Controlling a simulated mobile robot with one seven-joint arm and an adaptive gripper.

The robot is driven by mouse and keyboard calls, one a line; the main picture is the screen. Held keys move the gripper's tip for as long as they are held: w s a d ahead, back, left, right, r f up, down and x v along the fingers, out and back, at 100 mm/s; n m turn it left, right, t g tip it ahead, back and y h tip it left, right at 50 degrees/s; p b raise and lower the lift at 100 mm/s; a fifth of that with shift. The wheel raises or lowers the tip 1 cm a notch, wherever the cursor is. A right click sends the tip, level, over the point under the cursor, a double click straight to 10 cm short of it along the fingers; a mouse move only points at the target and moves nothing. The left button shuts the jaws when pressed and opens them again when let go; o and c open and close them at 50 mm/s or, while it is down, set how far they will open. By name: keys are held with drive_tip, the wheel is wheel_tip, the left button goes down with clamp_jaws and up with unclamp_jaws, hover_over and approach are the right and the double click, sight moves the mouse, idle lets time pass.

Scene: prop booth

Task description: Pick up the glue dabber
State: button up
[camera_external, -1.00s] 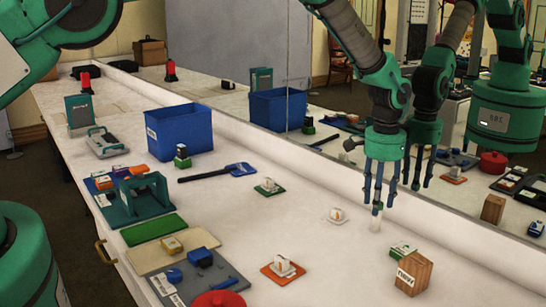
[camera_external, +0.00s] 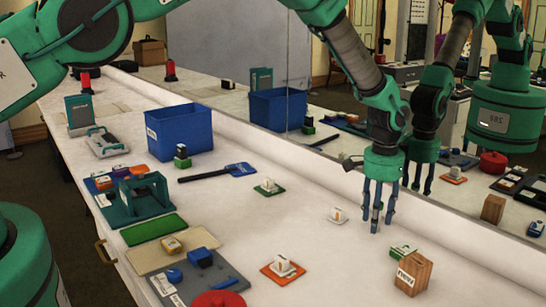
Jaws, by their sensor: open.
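My gripper (camera_external: 377,220) points straight down over the right part of the white table, with its dark fingers spread and their tips close to the tabletop. The small pale upright piece seen under it earlier, which may be the glue dabber, is now hidden behind or between the fingers. I cannot tell whether the fingers touch it. No other thing in view is clearly a glue dabber.
A wooden block (camera_external: 413,273) and a green-and-white item (camera_external: 402,251) stand just right of the gripper. A small white piece (camera_external: 338,215) lies to its left, an orange pad (camera_external: 272,270) further front. A blue bin (camera_external: 179,132) stands further back. A mirror wall runs behind.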

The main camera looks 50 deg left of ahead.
clamp_jaws()
drive_tip(key=shift+r, duration=0.1)
idle(0.4)
drive_tip(key=shift+r, duration=0.65)
drive_tip(key=shift+s+r, duration=0.2)
drive_tip(key=shift+r, duration=0.35)
drive_tip(key=shift+s+r, duration=0.15)
drive_tip(key=shift+r, duration=0.4)
drive_tip(key=s, duration=0.5)
drive_tip(key=s+a+r, duration=0.1)
drive_tip(key=s, duration=0.9)
drive_tip(key=shift+a+r, duration=0.2)
drive_tip(key=shift+s, duration=0.1)
